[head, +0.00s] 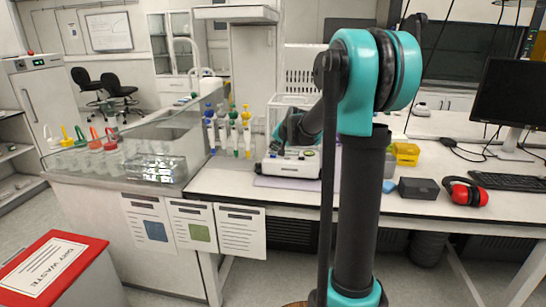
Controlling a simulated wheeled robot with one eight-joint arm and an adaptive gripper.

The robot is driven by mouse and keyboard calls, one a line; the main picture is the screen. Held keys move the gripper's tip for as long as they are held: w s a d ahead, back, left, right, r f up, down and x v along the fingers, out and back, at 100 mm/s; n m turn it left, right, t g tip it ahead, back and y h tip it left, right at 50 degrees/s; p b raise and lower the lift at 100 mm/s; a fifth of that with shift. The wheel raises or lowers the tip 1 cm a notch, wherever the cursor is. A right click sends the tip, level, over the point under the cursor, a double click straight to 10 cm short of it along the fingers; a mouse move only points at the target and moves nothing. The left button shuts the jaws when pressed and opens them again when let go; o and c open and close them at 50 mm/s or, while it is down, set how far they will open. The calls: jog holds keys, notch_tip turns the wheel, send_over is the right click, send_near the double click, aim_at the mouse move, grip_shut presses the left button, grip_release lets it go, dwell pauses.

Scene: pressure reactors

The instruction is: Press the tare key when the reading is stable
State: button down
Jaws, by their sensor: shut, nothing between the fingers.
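A white balance (291,168) with a clear draft shield (287,101) stands on the bench in the middle of the head view. Its front panel has small dark and coloured marks, too small to tell which is the tare key or to read a display. My arm reaches over the bench, and its end hides part of the balance. My gripper (277,147) is a small dark shape just above the balance's front left. It looks shut and empty. I cannot tell whether it touches the panel.
A pipette stand (229,131) is left of the balance. Yellow boxes (405,153), a dark box (418,188), red ear defenders (465,192), a keyboard (508,181) and a monitor (512,92) are on the right. Paper sheets hang from the bench's front edge. A red-lidded dry-waste bin (88,245) stands front left.

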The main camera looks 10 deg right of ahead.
aim_at(274, 156)
jog(key=shift+f, duration=0.15)
jog(key=shift+f, duration=0.25)
jog(key=shift+f, duration=0.4)
dwell(0.8)
dwell(0.3)
jog(key=shift+r, duration=0.85)
jog(key=shift+r, duration=0.1)
jog(key=shift+r, duration=2.4)
jog(key=shift+s+f, duration=0.1)
